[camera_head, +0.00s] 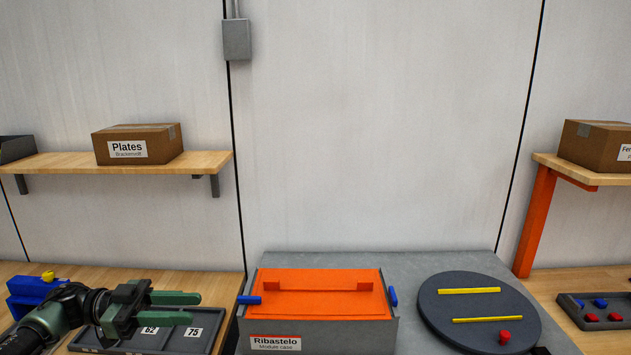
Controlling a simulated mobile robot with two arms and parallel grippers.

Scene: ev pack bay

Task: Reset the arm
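My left gripper (193,308) is in the lower left of the head view, with its two green fingers pointing right. The fingers are apart with nothing between them. It is over a dark tray (211,327) with labels, two of which read 62 and 75, and hides part of that tray. My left arm comes in from the lower left corner. I cannot make out my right gripper in this view.
A grey case (320,339) labelled Ribastelo, with an orange lid (318,305) and blue side handles, stands in the middle. A dark round plate (470,308) with yellow strips is right of it. Shelves hold a Plates box (137,145) and another carton (595,146).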

